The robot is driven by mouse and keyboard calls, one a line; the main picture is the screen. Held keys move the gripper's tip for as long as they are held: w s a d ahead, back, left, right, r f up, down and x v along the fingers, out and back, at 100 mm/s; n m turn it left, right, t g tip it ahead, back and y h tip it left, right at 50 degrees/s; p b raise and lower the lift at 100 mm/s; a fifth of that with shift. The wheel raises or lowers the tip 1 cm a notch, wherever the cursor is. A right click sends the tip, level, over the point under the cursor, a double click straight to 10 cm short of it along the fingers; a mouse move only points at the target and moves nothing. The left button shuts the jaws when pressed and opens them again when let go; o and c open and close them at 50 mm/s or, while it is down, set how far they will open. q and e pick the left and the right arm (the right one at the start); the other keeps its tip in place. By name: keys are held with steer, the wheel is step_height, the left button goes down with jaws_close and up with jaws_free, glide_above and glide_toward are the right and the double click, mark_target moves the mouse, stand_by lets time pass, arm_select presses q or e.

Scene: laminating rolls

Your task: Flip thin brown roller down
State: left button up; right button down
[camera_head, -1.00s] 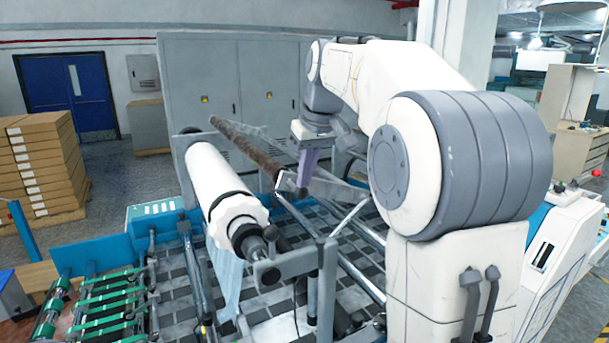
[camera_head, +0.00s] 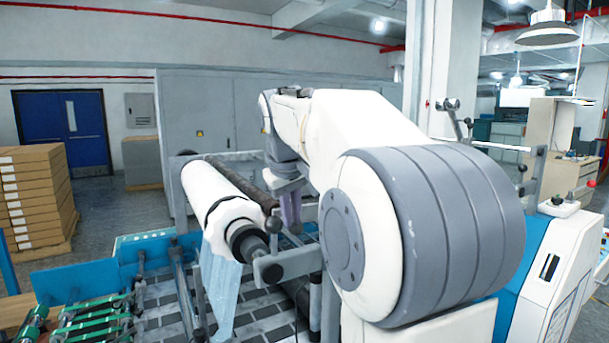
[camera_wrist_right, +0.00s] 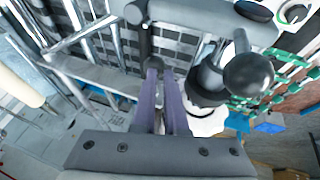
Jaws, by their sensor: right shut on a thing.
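The thin brown roller (camera_head: 243,180) lies along the far right side of the thick white roll (camera_head: 212,190) in the head view, very close to it. I cannot tell if they touch. My right gripper (camera_head: 291,228) points down at the roller's near end. Its purple fingers show in the right wrist view (camera_wrist_right: 163,66), shut on a small dark end piece of the roller's mount. The exact grip is partly hidden by the fingers. My left gripper is not in view.
Clear film (camera_head: 219,290) hangs below the roll. Green-belted feed rails (camera_head: 95,315) are at the lower left, and stacked boxes (camera_head: 35,195) stand behind.

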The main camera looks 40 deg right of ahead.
steer(key=shift+s+f, duration=0.1)
steer(key=shift+f, duration=0.6)
steer(key=w+p+v, duration=0.1)
steer(key=p+v, duration=0.2)
steer(key=v, duration=1.2)
steer(key=shift+w+a+r, duration=0.2)
steer(key=shift+w+r, duration=0.05)
